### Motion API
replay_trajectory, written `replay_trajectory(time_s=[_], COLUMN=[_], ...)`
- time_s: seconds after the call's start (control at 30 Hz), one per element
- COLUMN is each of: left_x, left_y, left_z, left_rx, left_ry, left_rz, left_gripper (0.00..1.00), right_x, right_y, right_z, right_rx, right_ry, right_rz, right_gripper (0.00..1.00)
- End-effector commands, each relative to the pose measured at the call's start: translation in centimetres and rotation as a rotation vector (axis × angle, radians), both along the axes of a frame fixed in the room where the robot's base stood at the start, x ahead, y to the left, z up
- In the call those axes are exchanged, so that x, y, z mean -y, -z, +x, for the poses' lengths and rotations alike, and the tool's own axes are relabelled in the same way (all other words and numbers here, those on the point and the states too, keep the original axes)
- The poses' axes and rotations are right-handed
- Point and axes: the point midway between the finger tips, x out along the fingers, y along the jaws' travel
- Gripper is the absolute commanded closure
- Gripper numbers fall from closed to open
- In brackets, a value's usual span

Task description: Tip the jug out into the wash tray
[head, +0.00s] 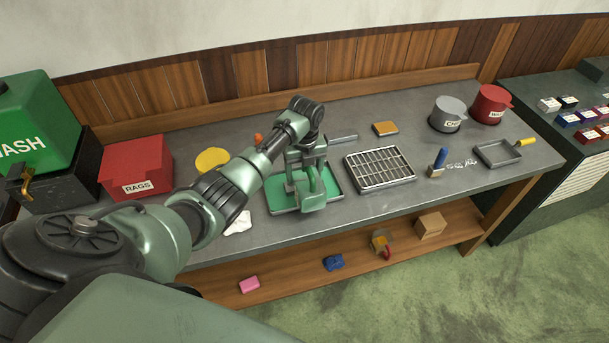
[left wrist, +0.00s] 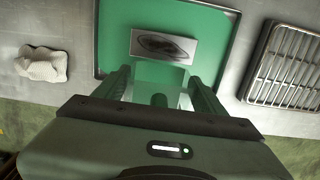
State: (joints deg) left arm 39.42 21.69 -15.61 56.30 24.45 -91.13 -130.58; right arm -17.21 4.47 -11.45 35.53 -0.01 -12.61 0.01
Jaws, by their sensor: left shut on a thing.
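The wash tray (head: 278,204) is a shallow green tray with a dark rim on the workbench. It also fills the upper middle of the left wrist view (left wrist: 115,25). My left gripper (head: 303,180) points down over the tray and is shut on the green jug (head: 314,202). In the left wrist view my fingers (left wrist: 160,92) stand on either side of a pale green part, with a grey panel bearing a dark oval beyond it. The fingers hide much of the jug. I cannot tell its exact tilt or whether anything is coming out. My right gripper is out of view.
A slotted metal rack (head: 380,168) stands just right of the tray. A white cloth (head: 238,223) lies to its left. A red rags box (head: 137,168) and green wash container (head: 40,125) are farther left. Grey (head: 447,114) and red (head: 491,104) canisters stand at the back right.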

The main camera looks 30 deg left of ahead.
Motion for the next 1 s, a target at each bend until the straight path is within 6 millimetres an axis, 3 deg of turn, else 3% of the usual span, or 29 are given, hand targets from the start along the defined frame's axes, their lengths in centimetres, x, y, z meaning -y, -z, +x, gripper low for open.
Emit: replay_trajectory(time_s=[1.0], left_x=[-0.6], left_y=[-0.1], left_z=[0.6], left_rx=[-0.065], left_ry=[0.0], left_rz=[-0.079], left_gripper=[0.92], right_x=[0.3], right_y=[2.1], right_z=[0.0], right_rx=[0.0], right_ry=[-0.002], right_rz=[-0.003], right_gripper=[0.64])
